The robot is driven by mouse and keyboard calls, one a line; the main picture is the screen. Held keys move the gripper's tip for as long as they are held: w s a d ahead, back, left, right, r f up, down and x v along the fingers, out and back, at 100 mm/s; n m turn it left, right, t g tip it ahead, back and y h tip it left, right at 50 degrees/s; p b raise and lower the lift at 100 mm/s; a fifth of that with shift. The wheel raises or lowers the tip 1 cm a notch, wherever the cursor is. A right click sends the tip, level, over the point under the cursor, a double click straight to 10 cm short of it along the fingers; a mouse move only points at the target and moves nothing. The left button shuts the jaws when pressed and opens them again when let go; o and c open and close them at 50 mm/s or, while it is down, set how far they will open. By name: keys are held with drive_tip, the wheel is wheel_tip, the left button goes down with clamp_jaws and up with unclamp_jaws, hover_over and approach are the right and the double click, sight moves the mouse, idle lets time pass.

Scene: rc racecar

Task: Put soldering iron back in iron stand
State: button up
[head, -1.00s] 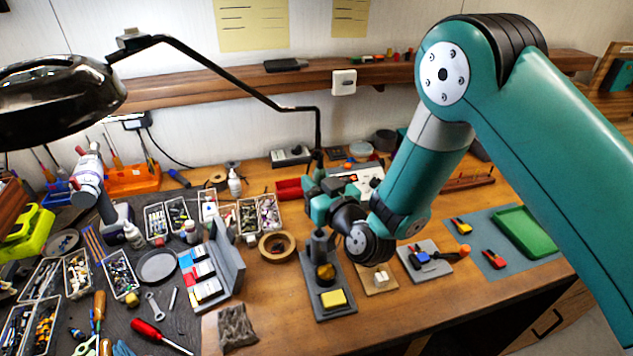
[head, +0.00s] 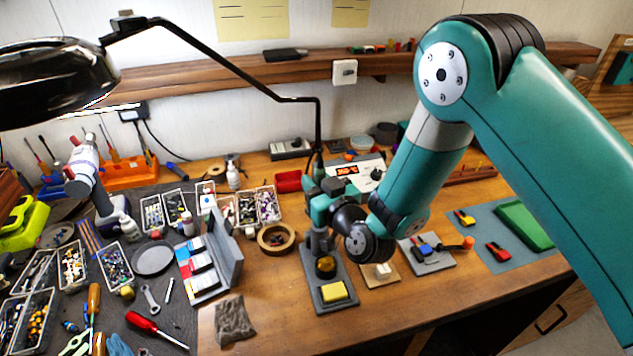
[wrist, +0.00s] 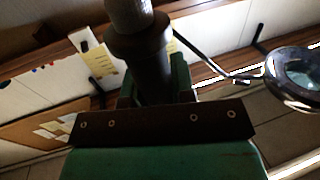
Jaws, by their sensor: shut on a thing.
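The iron stand (head: 341,306) is a dark grey base with a yellow sponge and a round brass-coloured cleaner, right of the tape roll in the head view. My gripper (head: 318,210) is over the stand's back end. In the wrist view my gripper (wrist: 155,88) is shut on a dark, collared cylinder with a grey end, which looks like the soldering iron (wrist: 152,70). Its lower end is hidden there. In the head view a grey cylindrical part shows below the gripper, above the stand; I cannot tell whether it is iron or holder, or whether they touch.
A soldering station (head: 351,170) with a red display stands behind my gripper. A small grey board (head: 430,262) lies to the right. The black lamp arm (head: 318,130) reaches down behind.

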drive_tip(key=shift+f+b, duration=1.9)
drive_tip(key=shift+f, duration=0.3)
drive_tip(key=o, duration=1.3)
drive_tip(key=shift+o, duration=0.2)
drive_tip(key=shift+s+d+b, duration=0.1)
drive_tip(key=shift+s+b, duration=0.1)
drive_tip(key=shift+b, duration=0.3)
drive_tip(key=s+d+r+b, duration=0.2)
drive_tip(key=s+d+b, duration=0.1)
drive_tip(key=s+b, duration=0.2)
drive_tip(key=shift+s+d+b, duration=0.2)
drive_tip(key=shift+s+b, duration=0.1)
drive_tip(key=shift+b, duration=0.1)
